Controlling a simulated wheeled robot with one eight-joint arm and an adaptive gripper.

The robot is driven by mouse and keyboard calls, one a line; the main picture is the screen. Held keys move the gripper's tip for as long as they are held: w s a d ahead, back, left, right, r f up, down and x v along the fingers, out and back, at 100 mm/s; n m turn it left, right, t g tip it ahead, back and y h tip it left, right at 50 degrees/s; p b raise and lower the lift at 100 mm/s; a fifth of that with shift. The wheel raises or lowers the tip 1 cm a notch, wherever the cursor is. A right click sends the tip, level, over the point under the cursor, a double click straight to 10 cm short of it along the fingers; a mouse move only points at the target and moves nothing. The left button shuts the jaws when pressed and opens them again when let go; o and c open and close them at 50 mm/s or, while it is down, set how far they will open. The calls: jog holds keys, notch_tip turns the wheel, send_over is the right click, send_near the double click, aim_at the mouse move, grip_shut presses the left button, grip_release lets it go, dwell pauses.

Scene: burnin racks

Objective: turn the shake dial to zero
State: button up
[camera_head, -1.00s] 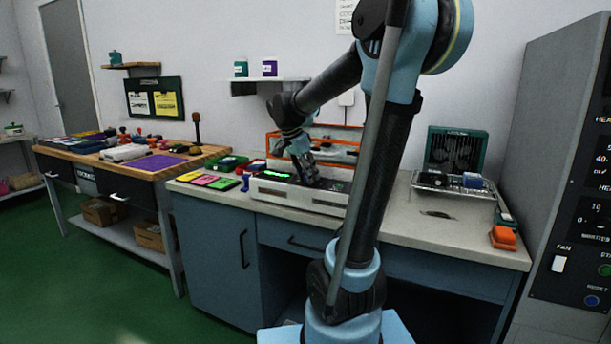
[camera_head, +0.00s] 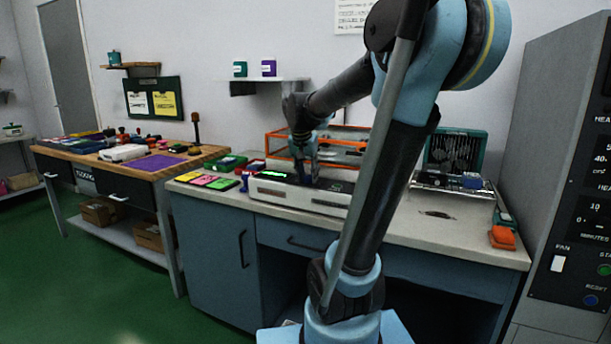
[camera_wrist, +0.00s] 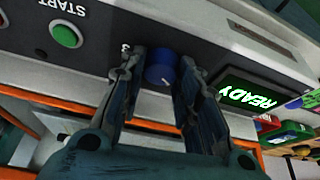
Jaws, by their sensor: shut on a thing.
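The shaker (camera_head: 330,208) is a low white unit with a dark front panel and an orange-framed clear box, on the grey bench. In the wrist view its panel (camera_wrist: 100,32) appears upside down, with a round blue dial (camera_wrist: 161,72), a green START button (camera_wrist: 66,36) to its left and a lit green READY display (camera_wrist: 246,93) to its right. My gripper (camera_wrist: 159,66) is shut on the blue dial, one finger on each side. A "3" mark shows beside the left fingertip; other dial marks are hidden. In the head view my gripper (camera_head: 304,178) points down at the panel.
Coloured cards (camera_head: 205,181) and a blue-handled stamp-like item (camera_head: 245,180) lie left of the shaker. A wire rack (camera_head: 450,182) and an orange block (camera_head: 502,237) are at the right.

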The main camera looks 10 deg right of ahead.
jog(key=n+y, duration=0.1)
jog(key=n, duration=0.3)
jog(key=shift+d+t+y, duration=0.1)
jog(key=shift+t+y, duration=0.3)
jog(key=shift+n+y, duration=0.5)
jog(key=shift+n, duration=1.2)
jog(key=o, duration=1)
jog(key=shift+o, duration=0.2)
jog(key=v, duration=1.1)
jog(key=shift+d+r, duration=0.15)
jog(key=shift+r, duration=0.3)
